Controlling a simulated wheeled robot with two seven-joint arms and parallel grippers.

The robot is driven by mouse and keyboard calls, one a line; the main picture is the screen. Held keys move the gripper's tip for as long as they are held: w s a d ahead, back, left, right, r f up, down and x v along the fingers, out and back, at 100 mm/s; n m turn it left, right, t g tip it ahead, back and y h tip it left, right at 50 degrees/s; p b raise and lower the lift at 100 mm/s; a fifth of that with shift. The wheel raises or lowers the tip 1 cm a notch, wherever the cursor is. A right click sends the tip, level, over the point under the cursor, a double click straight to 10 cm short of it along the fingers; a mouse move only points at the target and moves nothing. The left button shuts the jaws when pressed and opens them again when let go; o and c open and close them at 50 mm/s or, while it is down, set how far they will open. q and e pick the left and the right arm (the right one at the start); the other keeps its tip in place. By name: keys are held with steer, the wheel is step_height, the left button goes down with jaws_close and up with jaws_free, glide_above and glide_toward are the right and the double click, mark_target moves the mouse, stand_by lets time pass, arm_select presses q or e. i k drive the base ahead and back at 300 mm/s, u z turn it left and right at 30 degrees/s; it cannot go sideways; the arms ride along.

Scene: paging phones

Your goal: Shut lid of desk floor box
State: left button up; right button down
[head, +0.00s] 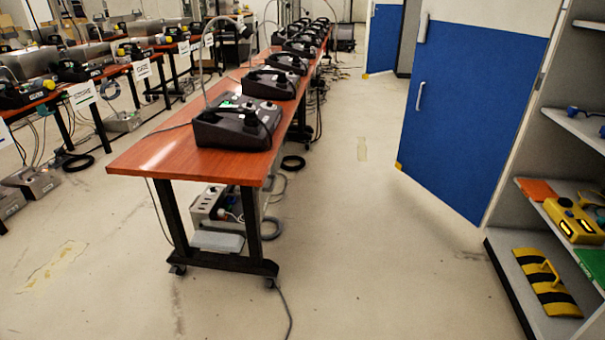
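A grey floor box (208,203) with sockets and plugged cables stands on the floor under the near end of the central wooden desk (190,160). A flat pale grey panel (218,242) lies low in front of it, between the desk legs; it looks like its lid folded open, but I cannot tell for sure. The desk legs and top partly hide the box. Neither of my grippers is in view.
Several black paging phones (238,124) line the desk. Another grey box (36,182) sits on the floor at left. An open blue door (468,105) and a shelf (548,290) with a striped black-and-yellow plate stand at right. Floor (380,255) between desk and shelf is clear; a cable (287,305) runs forward.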

mark_target(263, 194)
steer(key=z, duration=0.55)
steer(key=i, duration=1.95)
steer(key=u, duration=0.85)
steer(key=i, duration=1)
steer(key=u, duration=1.6)
steer(key=i, duration=0.15)
steer(key=z, duration=0.15)
